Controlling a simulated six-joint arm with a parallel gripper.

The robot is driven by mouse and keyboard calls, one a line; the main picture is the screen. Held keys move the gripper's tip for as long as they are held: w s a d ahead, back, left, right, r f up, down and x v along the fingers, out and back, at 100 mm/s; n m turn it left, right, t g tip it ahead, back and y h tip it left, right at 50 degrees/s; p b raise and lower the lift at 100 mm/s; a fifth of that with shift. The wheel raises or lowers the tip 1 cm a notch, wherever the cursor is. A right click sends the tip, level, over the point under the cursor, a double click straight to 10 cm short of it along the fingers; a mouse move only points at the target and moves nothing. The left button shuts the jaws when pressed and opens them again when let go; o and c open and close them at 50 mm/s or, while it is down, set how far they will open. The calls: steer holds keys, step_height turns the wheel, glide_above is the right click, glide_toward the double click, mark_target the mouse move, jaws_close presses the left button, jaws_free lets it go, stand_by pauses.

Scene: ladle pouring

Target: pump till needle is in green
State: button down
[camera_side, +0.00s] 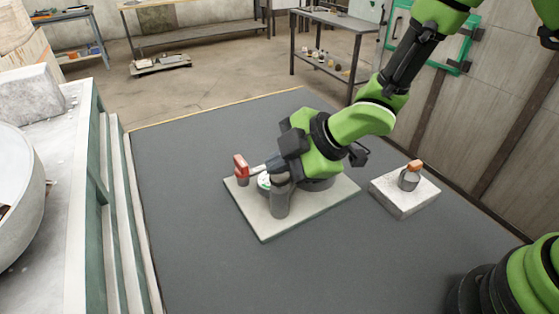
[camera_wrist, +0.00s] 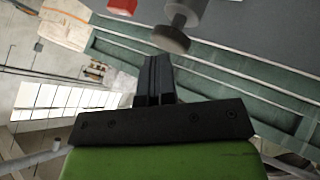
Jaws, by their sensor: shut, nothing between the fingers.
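A pale slab (camera_side: 265,225) on the dark floor mat carries the pump parts. A grey upright cylinder (camera_side: 280,198) stands on it, with a round white and green dial (camera_side: 264,181) just left of it. The needle is too small to read. A red block-shaped part (camera_side: 241,165) sits at the slab's left end and shows at the top of the wrist view (camera_wrist: 122,5). My gripper (camera_side: 258,169) is shut and empty, low over the slab, pointing left toward the red part. In the wrist view, my fingers (camera_wrist: 155,62) are together just below a grey round-ended part (camera_wrist: 172,36); contact cannot be told.
A smaller pale block (camera_side: 402,200) to the right bears a grey cylinder with an orange top (camera_side: 411,175). Steps and a white ledge (camera_side: 85,150) border the mat at left. A wooden wall stands at right. The mat in front of the slab is clear.

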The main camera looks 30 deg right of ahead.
mark_target(280, 178)
steer(key=shift+f, duration=0.35)
stand_by(0.4)
steer(key=shift+r, duration=2.25)
step_height(280, 178, up, 5)
steer(key=shift+r, duration=0.1)
